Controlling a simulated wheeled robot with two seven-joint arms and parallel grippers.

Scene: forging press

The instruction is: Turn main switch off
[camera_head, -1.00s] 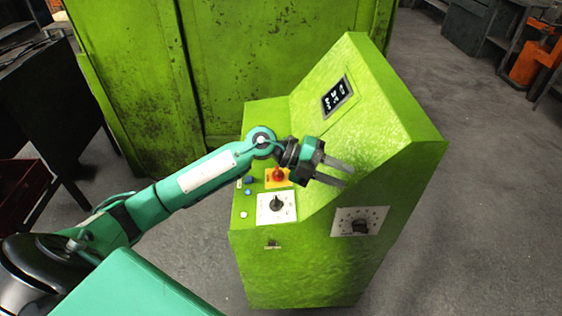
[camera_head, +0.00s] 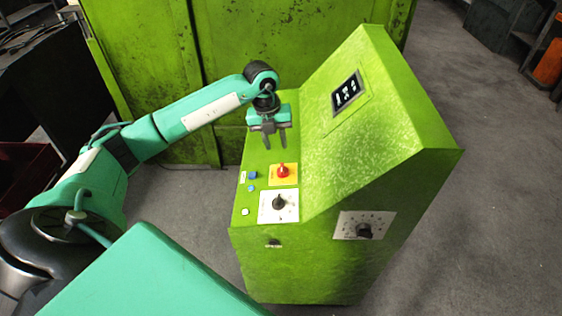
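The green control cabinet (camera_head: 330,245) stands in the middle of the view. On its low panel are a red knob on a yellow plate (camera_head: 283,171) and a black rotary knob on a white plate (camera_head: 279,202). Another black rotary knob (camera_head: 364,231) sits on a white plate on the side facing me. Which one is the main switch I cannot read from the labels. My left gripper (camera_head: 275,143) is above the far part of the panel, beyond the red knob. Its two fingers point down, apart, with nothing between them. My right gripper is not in view.
Blue buttons (camera_head: 252,175) and a white button (camera_head: 245,211) lie left of the knobs. A dark display (camera_head: 346,92) is on the sloped face. A big green metal housing (camera_head: 290,40) stands behind. Grey floor (camera_head: 490,180) is clear on the right.

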